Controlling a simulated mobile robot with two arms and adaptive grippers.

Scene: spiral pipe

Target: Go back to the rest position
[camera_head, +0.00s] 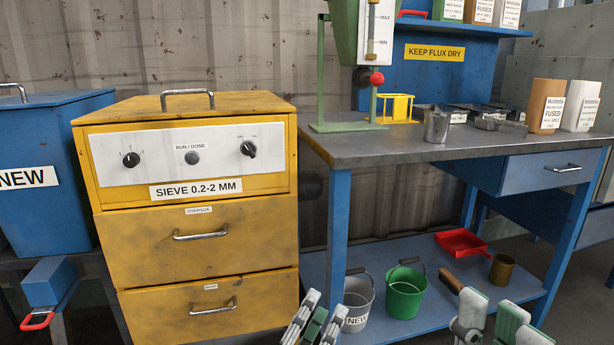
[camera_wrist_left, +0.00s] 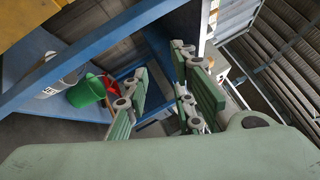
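My left gripper (camera_head: 318,318) shows at the bottom middle of the head view, low in front of the blue workbench. In the left wrist view its two green-padded fingers stand apart with nothing between them (camera_wrist_left: 165,100). My right gripper (camera_head: 490,316) shows at the bottom right of the head view. Its fingers look apart, with nothing seen between them. A brown wooden handle (camera_head: 451,283) shows just behind its left finger; I cannot tell whether they touch. The lower ends of both grippers are cut off by the frame edge.
The yellow sieve cabinet (camera_head: 200,235) stands left of the workbench (camera_head: 400,150). The bench's lower shelf (camera_head: 415,262) holds a grey bucket (camera_head: 357,297), a green bucket (camera_head: 404,292), a red dustpan (camera_head: 461,242) and a brass cup (camera_head: 502,270). A blue NEW bin (camera_head: 60,150) is far left.

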